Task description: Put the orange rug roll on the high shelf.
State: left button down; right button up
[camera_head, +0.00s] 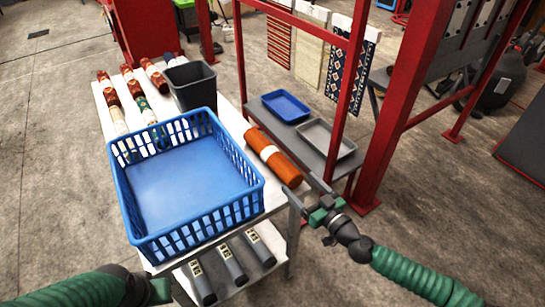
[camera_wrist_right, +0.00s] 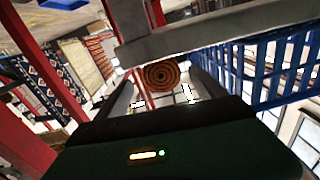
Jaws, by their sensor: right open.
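The orange rug roll (camera_head: 283,166), with a white band round its middle, lies on the white table to the right of the blue crate. My right gripper (camera_head: 303,187) is open and empty at the roll's near end. In the right wrist view the roll's spiral end (camera_wrist_right: 162,77) shows between the open fingers (camera_wrist_right: 163,95), beyond their tips. A grey shelf (camera_head: 297,130) in a red frame stands right of the table; I cannot tell if it is the high shelf. My left gripper (camera_head: 160,290) is at the bottom left, its jaws unclear.
The blue crate (camera_head: 190,240) fills the table's near part; a dark bin (camera_head: 192,88) and several patterned rolls are behind it. A blue tray (camera_head: 286,106) and a grey tray (camera_head: 325,138) are on the grey shelf. Grey rolls (camera_head: 232,265) lie below the table. A red post (camera_head: 345,110) rises beside the shelf.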

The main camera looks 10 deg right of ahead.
aim_at(283, 168)
jog(key=x, duration=0.9)
jog(key=shift+w+a+f+b, duration=0.15)
jog(key=shift+w+f+b, duration=0.2)
jog(key=shift+b, duration=0.05)
jog(key=shift+s+r, duration=0.1)
jog(key=shift+c, duration=0.4)
grip_shut()
